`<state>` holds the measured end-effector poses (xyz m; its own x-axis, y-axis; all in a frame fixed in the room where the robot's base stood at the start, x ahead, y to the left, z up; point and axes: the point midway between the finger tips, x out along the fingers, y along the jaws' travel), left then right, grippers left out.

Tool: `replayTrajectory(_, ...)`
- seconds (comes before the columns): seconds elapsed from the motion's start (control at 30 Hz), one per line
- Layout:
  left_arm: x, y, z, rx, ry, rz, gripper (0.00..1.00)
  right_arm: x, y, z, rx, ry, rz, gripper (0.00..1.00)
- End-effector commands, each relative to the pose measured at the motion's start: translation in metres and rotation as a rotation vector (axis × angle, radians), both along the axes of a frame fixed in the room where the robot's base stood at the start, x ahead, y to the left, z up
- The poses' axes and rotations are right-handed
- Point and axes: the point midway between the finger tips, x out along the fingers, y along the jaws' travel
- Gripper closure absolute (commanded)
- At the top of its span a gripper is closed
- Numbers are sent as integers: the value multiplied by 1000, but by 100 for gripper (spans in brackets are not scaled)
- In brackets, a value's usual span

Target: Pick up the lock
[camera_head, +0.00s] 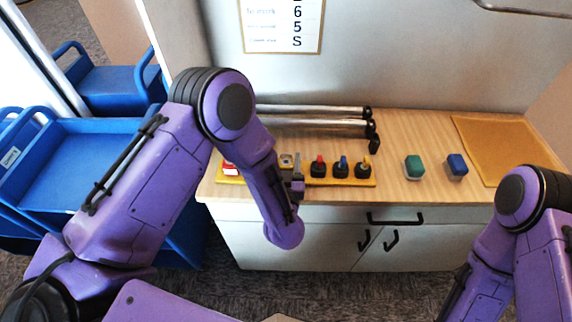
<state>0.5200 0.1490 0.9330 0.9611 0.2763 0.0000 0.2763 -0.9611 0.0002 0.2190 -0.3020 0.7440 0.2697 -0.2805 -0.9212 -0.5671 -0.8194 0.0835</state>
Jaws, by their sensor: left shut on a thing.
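My left gripper (297,173) is at the front edge of the yellow tray on the counter, its grey fingers pointing away from me. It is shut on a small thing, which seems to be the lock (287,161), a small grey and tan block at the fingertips. The fingers and forearm partly hide it, and I cannot tell whether it is clear of the tray. My right arm comes in at the lower right, but its gripper is out of view.
The yellow tray (336,182) also holds a red and white block (230,169) and several dark-based pieces with coloured tops. Metal rollers (310,112) lie behind. A green block (414,167), a blue block (457,166) and an orange mat (500,145) are on the right.

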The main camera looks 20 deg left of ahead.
Motion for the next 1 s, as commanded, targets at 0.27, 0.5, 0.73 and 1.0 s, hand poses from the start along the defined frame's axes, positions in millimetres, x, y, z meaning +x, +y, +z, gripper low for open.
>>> replayTrajectory(0.27,1,1,17,0,-2,2,82,0,0,-2,0,0,0,53)
replayTrajectory(0.5,-18,26,68,2,-5,1,82,0,0,-11,0,0,0,53)
replayTrajectory(0.73,-45,64,102,2,0,1,82,0,0,-18,0,0,0,53)
replayTrajectory(1.0,-66,92,127,6,6,0,82,0,0,31,0,0,0,53)
